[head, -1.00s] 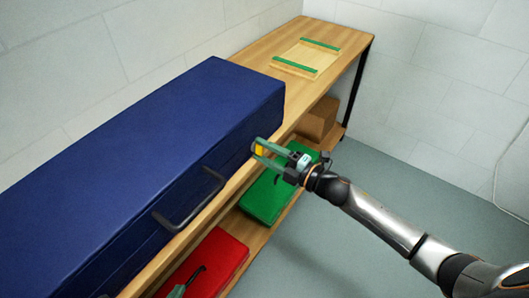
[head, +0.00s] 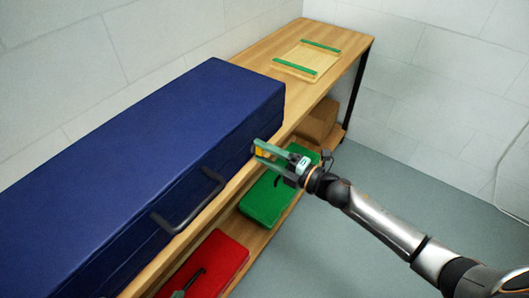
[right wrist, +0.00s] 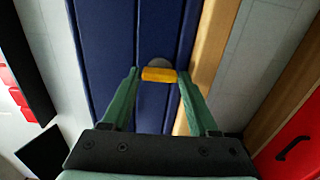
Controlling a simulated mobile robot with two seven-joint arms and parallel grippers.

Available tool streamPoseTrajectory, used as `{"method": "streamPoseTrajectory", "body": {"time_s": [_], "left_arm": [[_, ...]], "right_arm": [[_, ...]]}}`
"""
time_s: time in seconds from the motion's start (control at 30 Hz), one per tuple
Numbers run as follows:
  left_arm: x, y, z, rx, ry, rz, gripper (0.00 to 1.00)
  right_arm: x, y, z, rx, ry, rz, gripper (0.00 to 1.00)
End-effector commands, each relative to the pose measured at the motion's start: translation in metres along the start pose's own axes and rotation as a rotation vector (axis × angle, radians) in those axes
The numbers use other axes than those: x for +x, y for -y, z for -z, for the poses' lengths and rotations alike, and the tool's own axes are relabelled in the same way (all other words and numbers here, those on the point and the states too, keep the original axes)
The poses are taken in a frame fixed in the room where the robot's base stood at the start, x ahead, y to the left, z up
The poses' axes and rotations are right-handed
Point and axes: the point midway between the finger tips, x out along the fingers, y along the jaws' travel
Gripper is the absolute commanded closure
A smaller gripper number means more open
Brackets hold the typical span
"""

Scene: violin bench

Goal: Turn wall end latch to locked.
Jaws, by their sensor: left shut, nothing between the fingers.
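Only a tip of my left gripper (head: 179,294) shows at the bottom edge, shut and empty, in front of the red case.
The blue case lies on a wooden bench (head: 270,45) and has a dark handle (head: 190,205) on its front. A tray with green strips (head: 308,58) is at the far end. A green case (head: 268,200), a red case (head: 215,262) and a cardboard box (head: 317,122) are on the lower shelf.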

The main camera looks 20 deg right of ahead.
Motion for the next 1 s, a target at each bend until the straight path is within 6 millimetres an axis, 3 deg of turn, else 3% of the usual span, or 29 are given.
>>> {"method": "streamPoseTrajectory", "body": {"time_s": [0.2, 0.73, 0.87, 1.0], "left_arm": [[0.001, 0.001, 0.002, 0.001, -0.003, 0.001, 1.00], [0.001, 0.001, 0.002, 0.007, -0.003, -0.001, 1.00], [-0.003, 0.000, 0.006, 0.005, -0.002, -0.001, 1.00], [-0.009, -0.001, 0.012, 0.003, -0.001, -0.001, 1.00]], "right_arm": [[0.000, 0.000, 0.000, 0.002, 0.000, 0.000, 0.18], [0.000, 0.001, 0.000, 0.022, 0.001, 0.003, 0.18], [0.000, -0.001, 0.001, 0.122, 0.000, 0.004, 0.18], [0.000, -0.002, 0.001, 0.337, -0.002, 0.005, 0.18]]}}
